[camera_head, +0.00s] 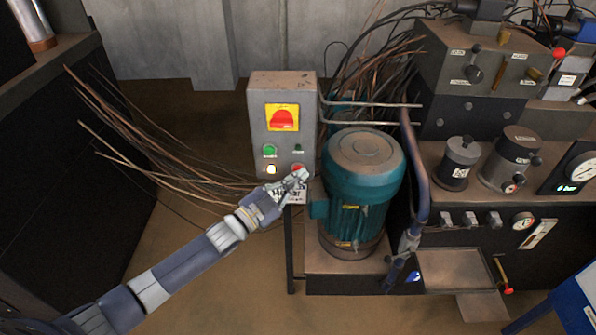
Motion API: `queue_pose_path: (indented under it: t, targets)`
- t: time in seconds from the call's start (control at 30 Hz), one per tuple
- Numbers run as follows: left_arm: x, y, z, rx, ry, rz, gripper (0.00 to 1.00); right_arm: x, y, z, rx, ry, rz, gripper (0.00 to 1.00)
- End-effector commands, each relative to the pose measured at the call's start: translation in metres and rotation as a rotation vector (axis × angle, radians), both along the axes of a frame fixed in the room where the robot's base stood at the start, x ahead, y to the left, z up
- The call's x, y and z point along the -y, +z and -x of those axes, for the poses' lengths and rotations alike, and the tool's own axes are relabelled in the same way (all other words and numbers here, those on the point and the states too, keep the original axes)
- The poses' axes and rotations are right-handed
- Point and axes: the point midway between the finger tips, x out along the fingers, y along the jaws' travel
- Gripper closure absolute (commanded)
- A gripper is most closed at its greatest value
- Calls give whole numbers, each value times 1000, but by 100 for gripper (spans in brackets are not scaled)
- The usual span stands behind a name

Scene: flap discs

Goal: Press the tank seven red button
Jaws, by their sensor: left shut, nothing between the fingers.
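A grey control box (257,113) stands at the centre, left of a teal motor. Its front has a red button (296,167) at the lower right, partly covered by my left gripper. My left gripper (301,175) is shut and empty, with its tips at or just in front of this button; I cannot tell whether they touch it. A white label (297,197) below is partly hidden by the gripper, and I cannot read a tank number. My right gripper is not in view.
The box also has a red switch on a yellow plate (282,117), a green button (269,150) and a lit white lamp (271,169). The teal motor (362,185) stands close right. Loose cables (150,150) hang left. Floor (215,270) is clear in front.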

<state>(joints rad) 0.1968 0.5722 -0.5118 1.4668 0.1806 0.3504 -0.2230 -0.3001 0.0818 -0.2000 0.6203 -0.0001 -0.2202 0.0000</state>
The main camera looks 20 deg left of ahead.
Motion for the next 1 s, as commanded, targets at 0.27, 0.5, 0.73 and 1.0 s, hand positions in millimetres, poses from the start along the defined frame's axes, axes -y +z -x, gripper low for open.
queue_pose_path:
  t: [0.27,0.5,0.73,1.0]
  targets:
    - [0,0,-1,0,0,0,100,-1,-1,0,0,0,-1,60]
    - [-1,-1,-4,-1,1,0,100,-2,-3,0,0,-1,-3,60]
    - [-2,-1,-7,-1,1,0,100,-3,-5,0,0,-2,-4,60]
    - [-3,0,-10,0,0,-1,100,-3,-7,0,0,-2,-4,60]
